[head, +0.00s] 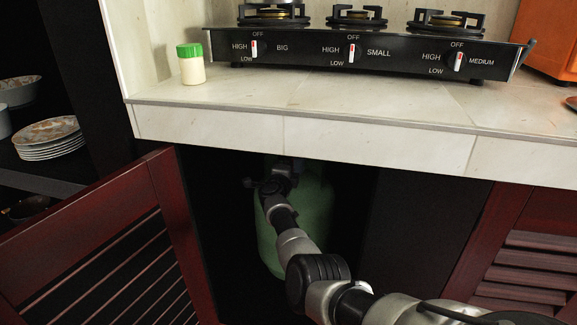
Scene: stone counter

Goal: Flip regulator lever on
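A green gas cylinder (313,205) stands inside the dark open cabinet under the counter. My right arm comes in from the lower right and reaches into the cabinet in front of the cylinder. My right gripper (268,184) is at the cylinder's upper left part, just below the counter edge. It is small and dark there, and I cannot tell whether its fingers are open or shut. The regulator and its lever cannot be made out; the gripper and the counter edge cover the cylinder's top. My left gripper is not in view.
A stone counter (230,122) overhangs the cabinet. A black gas stove (300,58) and a green-capped jar (190,66) stand on it. A red louvred door (168,215) stands open at left, another (515,240) at right. Plates (48,140) are stacked on the left shelf.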

